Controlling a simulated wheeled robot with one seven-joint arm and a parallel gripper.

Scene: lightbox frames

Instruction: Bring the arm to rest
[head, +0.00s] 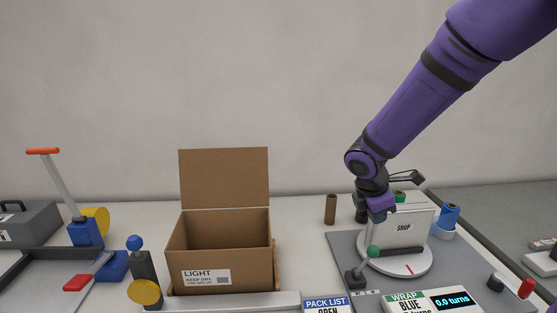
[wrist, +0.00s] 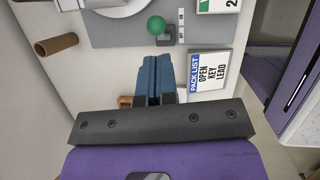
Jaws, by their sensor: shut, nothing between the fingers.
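My purple arm reaches in from the upper right of the head view. My gripper (head: 376,212) points down in front of the left side of a white block marked SHOP, which stands on a round white turntable. In the wrist view my gripper (wrist: 154,62) shows two blue fingers pressed together with nothing between them. The fingers lie over the pale bench top, below a green-knobbed lever (wrist: 156,25) and left of the PACK LIST card (wrist: 208,70).
An open cardboard box (head: 220,265) marked LIGHT stands left of the arm. A brown tube (head: 331,209) stands behind. The green-knobbed lever also shows in the head view (head: 373,252), close to my gripper. A blue roll (head: 449,214) and a red-knobbed crank (head: 525,288) are right.

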